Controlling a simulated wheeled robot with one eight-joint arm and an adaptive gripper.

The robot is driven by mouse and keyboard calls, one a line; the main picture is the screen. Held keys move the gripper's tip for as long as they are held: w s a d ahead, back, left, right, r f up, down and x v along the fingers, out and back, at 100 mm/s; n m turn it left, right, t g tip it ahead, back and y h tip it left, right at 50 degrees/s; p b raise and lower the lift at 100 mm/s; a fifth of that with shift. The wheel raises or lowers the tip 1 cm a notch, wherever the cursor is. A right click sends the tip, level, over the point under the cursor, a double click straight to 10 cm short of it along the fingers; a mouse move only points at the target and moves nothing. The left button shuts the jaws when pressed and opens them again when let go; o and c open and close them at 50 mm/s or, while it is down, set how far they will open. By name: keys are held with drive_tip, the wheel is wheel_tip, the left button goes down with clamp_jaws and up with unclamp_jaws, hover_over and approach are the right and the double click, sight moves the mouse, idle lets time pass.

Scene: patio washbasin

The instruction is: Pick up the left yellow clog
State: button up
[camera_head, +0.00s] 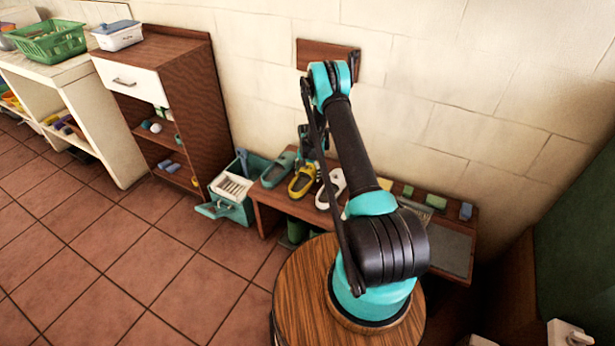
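A yellow clog (300,184) stands on the low brown bench (263,197) against the wall. Only one yellow clog shows clearly. A teal clog (279,168) is to its left and a white clog (331,188) to its right, partly covered by my arm. My gripper (307,160) hangs just above the far end of the yellow clog. It is small and partly hidden by my arm, so I cannot tell whether its fingers are open or touch the clog.
An open teal box (233,210) with a white basket stands on the floor left of the bench. Small green and blue blocks (436,201) lie at the bench's right part. A brown cabinet (190,85) stands left. Tiled floor at lower left is clear.

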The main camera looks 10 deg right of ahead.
drive_tip(key=c, duration=0.8)
drive_tip(key=shift+r, duration=0.1)
